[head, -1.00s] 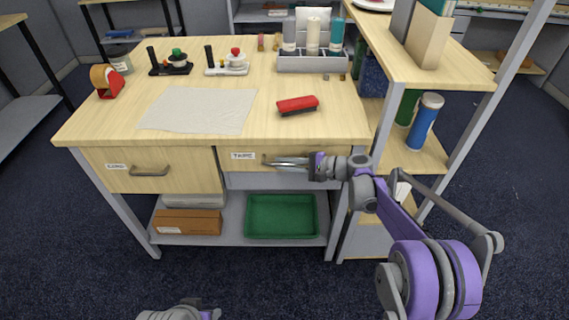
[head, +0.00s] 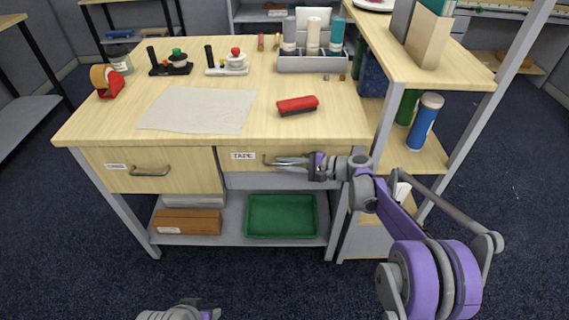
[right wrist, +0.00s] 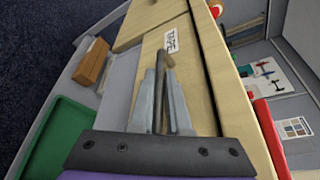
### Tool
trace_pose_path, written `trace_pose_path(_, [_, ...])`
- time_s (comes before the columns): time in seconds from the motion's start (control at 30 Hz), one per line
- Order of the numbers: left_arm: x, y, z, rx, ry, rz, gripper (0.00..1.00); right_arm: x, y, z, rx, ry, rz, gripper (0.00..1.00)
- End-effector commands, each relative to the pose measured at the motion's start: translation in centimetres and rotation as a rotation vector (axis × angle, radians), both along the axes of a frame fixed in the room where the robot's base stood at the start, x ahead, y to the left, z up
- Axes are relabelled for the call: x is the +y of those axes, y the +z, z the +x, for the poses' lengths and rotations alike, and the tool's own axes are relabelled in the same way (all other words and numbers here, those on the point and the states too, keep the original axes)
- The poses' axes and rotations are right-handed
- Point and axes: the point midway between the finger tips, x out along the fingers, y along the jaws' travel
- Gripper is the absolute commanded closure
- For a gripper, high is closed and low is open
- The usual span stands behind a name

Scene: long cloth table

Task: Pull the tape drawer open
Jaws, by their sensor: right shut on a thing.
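The tape drawer (head: 236,162) is under the table top, with a white TAPE label (head: 242,156). Its front looks flush with the table front. The drawer front (right wrist: 203,88) and label (right wrist: 171,41) also show in the right wrist view. My right gripper (head: 280,162) is at the drawer front, shut on the grey bar handle (head: 266,159). In the right wrist view, the handle (right wrist: 160,70) lies between the two fingers. Part of the handle is hidden by them. My left gripper (head: 207,311) is only partly visible at the bottom edge, away from the drawer.
A second labelled drawer (head: 125,176) with a handle is at the left. A green tray (head: 282,237) and brown box (head: 188,222) are on the shelf below. A red brush (head: 297,104) lies on the table. Open floor is in front.

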Motion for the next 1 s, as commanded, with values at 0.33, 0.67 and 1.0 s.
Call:
trace_pose_path(0.33, [0.0,0.0,0.0,0.000,0.000,0.000,0.50,0.0,0.1,-0.6,0.000,0.000,0.000,1.00])
trace_pose_path(0.67, [0.0,0.4,0.0,-0.001,0.000,0.000,0.50,0.0,0.1,-6.3,0.000,-0.001,-0.001,1.00])
trace_pose_path(1.0, [0.0,0.7,-0.1,-0.003,0.000,0.000,0.50,-0.1,0.1,-15.8,0.000,-0.001,-0.001,1.00])
